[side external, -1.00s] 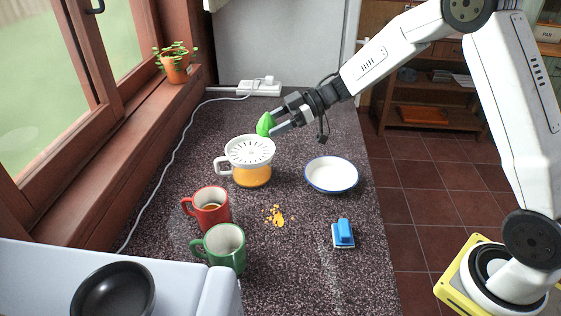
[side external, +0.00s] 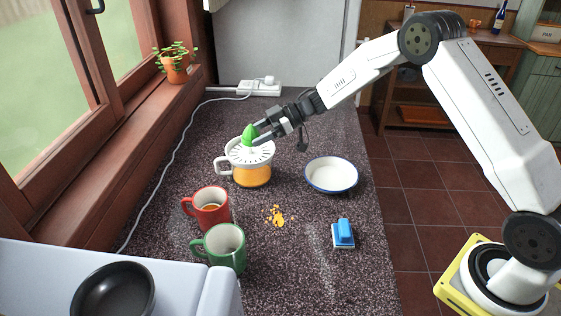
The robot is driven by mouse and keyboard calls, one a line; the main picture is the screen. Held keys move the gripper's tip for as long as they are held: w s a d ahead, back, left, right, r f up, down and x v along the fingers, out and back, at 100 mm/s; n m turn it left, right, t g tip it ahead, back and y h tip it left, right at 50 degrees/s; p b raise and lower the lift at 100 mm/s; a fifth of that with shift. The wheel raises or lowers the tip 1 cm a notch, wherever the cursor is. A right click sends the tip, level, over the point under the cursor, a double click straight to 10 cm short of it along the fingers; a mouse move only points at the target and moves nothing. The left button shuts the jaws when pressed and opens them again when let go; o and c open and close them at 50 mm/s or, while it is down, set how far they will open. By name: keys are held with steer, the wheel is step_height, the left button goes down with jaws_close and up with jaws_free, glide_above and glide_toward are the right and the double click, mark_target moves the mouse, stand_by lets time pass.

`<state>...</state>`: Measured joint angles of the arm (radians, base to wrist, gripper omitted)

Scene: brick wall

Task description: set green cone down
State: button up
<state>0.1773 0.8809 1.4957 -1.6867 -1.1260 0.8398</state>
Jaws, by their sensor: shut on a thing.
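The green cone (side external: 249,132) stands upright, tip up, at the middle of the white slotted top of the juicer (side external: 262,155). My gripper (side external: 257,134) is shut on the cone from the right, with its fingers close above the white top. The cone's lower part is partly hidden by the fingers. I cannot tell whether its base touches the juicer top. The juicer has a white handle on its left and an orange lower part.
A white blue-rimmed dish (side external: 331,176) lies to the right. A red mug (side external: 209,208), a green mug (side external: 222,247), orange bits (side external: 276,216) and a blue brush (side external: 343,233) are nearer. A white cable (side external: 172,157) runs along the left.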

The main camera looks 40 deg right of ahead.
mark_target(252, 148)
steer(key=shift+w+f, duration=0.4)
steer(key=shift+f, duration=1.45)
steer(key=shift+f, duration=0.2)
steer(key=o, duration=1.2)
steer(key=shift+c, duration=0.2)
steer(key=v, duration=0.7)
steer(key=shift+d+r, duration=0.2)
steer(key=shift+d, duration=0.05)
steer(key=shift+s, duration=0.1)
